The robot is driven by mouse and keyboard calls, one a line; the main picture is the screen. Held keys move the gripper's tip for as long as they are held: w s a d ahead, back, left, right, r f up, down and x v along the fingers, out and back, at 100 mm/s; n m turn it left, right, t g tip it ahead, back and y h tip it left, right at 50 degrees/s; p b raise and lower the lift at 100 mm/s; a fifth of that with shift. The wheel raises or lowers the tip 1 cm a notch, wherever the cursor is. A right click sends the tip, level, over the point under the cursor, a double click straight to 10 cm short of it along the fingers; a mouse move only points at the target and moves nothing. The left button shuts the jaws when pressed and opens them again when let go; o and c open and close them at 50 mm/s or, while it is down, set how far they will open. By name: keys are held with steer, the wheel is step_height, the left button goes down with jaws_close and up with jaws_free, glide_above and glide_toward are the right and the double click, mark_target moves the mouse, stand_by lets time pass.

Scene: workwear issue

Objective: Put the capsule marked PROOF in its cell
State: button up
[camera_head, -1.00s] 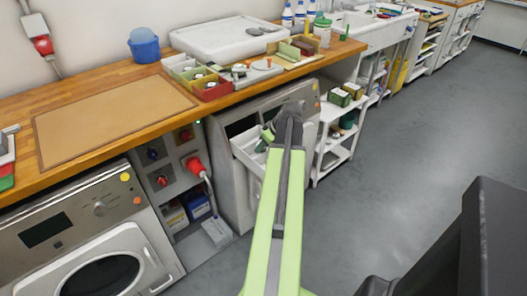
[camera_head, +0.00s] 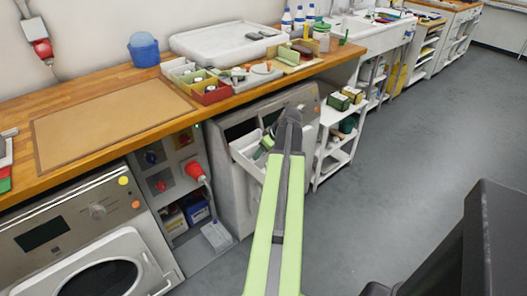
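The dark end of my lime-green arm (camera_head: 291,117) is raised in front of the counter, over an open white drawer in the machine below. My gripper's fingers cannot be made out there, nor whether they hold anything. On the counter, a group of small open boxes, one red (camera_head: 212,94) and one pale green (camera_head: 182,76), holds small whitish and dark pieces. Their markings are too small to read. I cannot tell which piece is the capsule marked PROOF, or which cell is its own.
A grey board with small orange-topped parts (camera_head: 262,72) lies right of the boxes. A white tray (camera_head: 225,40) stands behind. A brown mat (camera_head: 110,115) lies bare at left. The open drawer (camera_head: 246,158) and a white trolley (camera_head: 335,150) stand below.

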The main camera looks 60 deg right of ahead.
steer(key=shift+r+p, duration=0.25)
steer(key=shift+p, duration=0.05)
steer(key=p+v, duration=1.1)
steer(key=v, duration=0.1)
steer(key=shift+r, duration=0.35)
